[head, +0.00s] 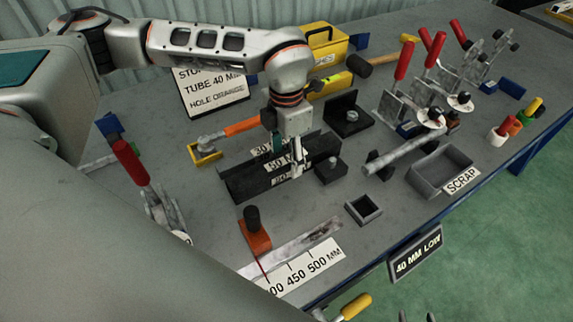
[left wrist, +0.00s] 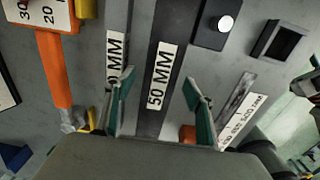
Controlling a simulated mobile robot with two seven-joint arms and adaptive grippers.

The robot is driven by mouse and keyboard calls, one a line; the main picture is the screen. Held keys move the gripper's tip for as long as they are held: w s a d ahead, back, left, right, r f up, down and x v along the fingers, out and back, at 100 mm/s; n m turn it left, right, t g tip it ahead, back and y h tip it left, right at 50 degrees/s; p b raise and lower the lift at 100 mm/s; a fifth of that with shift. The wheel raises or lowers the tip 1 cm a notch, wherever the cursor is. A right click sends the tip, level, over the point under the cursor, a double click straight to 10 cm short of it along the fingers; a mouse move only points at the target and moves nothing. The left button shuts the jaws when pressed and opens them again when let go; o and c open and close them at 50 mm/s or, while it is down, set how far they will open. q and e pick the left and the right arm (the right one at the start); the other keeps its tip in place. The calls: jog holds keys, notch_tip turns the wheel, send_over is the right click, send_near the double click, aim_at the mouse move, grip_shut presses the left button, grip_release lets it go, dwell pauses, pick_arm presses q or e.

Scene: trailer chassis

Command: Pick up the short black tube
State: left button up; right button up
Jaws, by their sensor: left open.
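Dark bars lie side by side on the bench, with a bar labelled 50 MM (left wrist: 166,32) and another MM-labelled bar (left wrist: 117,22) in the left wrist view. In the head view the dark labelled group (head: 243,185) lies mid-bench under my left gripper. I cannot tell surely which piece is the short black tube. My left gripper (head: 287,166) points down, open and empty; in the left wrist view its green-padded fingers (left wrist: 159,82) stand apart on either side of the 50 MM bar. Whether they touch it is unclear. My right gripper is not in view.
A black block with a knob (head: 331,170) stands just right of the bars. A square frame (head: 364,209), a grey scrap tray (head: 427,182) and red-handled clamps (head: 404,60) lie farther right. An orange-handled tool (head: 240,127) lies left.

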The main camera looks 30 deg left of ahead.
pick_arm(q)
notch_tip(320, 180, down, 2)
jog(key=shift+f, duration=0.1)
grip_shut()
jog(key=shift+w+r, duration=0.1)
jog(key=shift+r, duration=0.1)
